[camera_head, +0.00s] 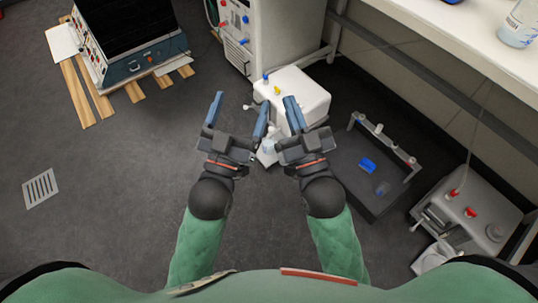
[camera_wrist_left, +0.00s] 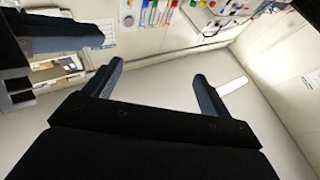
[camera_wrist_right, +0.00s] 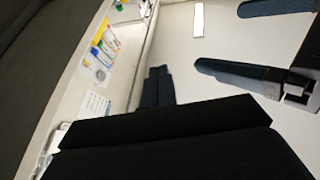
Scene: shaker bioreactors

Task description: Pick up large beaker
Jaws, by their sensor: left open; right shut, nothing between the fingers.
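A clear vessel with a printed label (camera_head: 519,24), which may be the large beaker, stands on the white bench at the top right of the head view, cut by the frame edge.
The white bench (camera_head: 490,58) runs along the right. A dark tray (camera_head: 350,185) with a blue item (camera_head: 368,165) lies below it. A white device (camera_head: 292,92) stands beyond my grippers, and a grey device (camera_head: 478,215) at right. Open floor lies left.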

